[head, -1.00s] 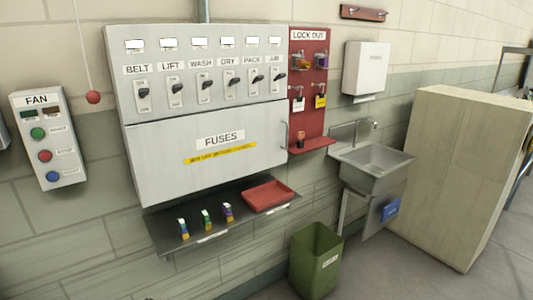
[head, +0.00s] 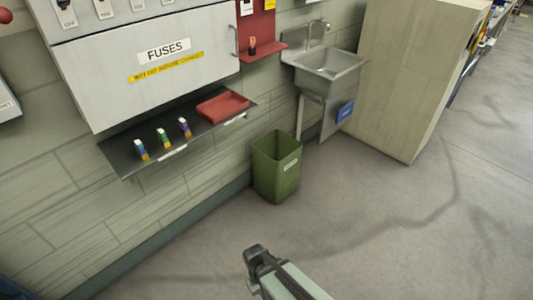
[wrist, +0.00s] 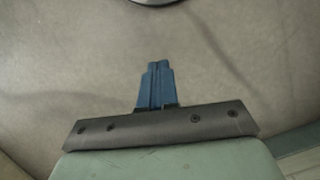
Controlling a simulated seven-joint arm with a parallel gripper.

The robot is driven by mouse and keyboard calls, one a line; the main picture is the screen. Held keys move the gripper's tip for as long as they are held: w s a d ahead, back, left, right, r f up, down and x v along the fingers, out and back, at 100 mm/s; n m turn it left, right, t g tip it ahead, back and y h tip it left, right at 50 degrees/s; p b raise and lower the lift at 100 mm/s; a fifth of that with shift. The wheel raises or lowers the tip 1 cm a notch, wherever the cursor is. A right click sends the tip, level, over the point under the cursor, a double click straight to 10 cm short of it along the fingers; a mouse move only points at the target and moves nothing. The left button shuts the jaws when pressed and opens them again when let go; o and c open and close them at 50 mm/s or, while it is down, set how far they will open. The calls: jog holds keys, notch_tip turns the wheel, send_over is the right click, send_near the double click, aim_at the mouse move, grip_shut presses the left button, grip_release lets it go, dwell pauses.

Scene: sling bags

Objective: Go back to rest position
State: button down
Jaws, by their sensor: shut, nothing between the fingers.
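My gripper (wrist: 157,85) shows in the wrist view with its blue fingers together and nothing between them. It is over bare grey floor (wrist: 60,75), apart from any object. In the head view a part of my arm (head: 275,275) shows at the bottom edge, in front of the wall. I cannot make out the fingers there.
A fuse cabinet (head: 110,90) hangs on the wall at upper left. Below it a dark shelf (head: 205,128) holds several fuses and a red tray (head: 222,106). A green bin (head: 276,172), a sink (head: 325,68) and a tall box (head: 405,85) stand rightward. The floor in front is clear.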

jog(key=s+d+f+m+g+y, duration=0.1)
jog(key=s+d+f+m, duration=0.2)
jog(key=s+d, duration=0.3)
jog(key=s+d+f+m+g, duration=0.2)
jog(key=s+d, duration=0.3)
jog(key=d, duration=0.6)
jog(key=shift+s+d+f+m+g+y, duration=0.3)
jog(key=shift+s+d+f+m+y, duration=0.1)
jog(key=shift+f, duration=0.5)
